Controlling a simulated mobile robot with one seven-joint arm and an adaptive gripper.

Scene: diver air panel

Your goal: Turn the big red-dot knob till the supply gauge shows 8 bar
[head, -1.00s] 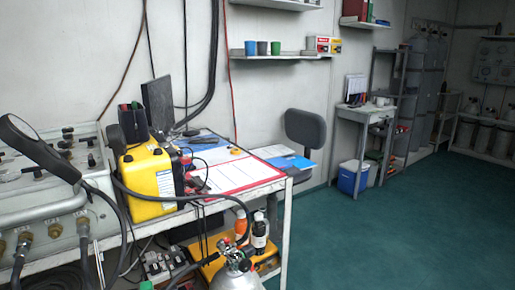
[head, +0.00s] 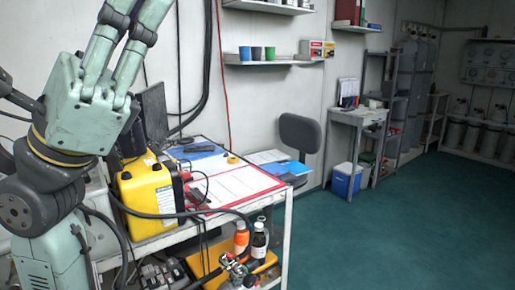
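My gripper (head: 90,75) is raised at the upper left, in front of the bench, with its pale green fingers spread and nothing visible between them. Two fingers reach up to the top edge, where the tips are partly cut off, and another points left. Behind my arm, a grey panel case (head: 103,236) shows only in part; its top is hidden. A wall panel with several round gauges (head: 487,65) hangs at the far right, too small to read. I cannot make out a red-dot knob or a supply gauge reading.
A yellow case (head: 146,195) and a red-edged sheet (head: 240,187) lie on the white bench. Bottles (head: 259,241) stand below. A chair (head: 300,134), a side table (head: 358,115) and a blue cooler (head: 346,182) stand behind. The green floor (head: 400,235) is clear at right.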

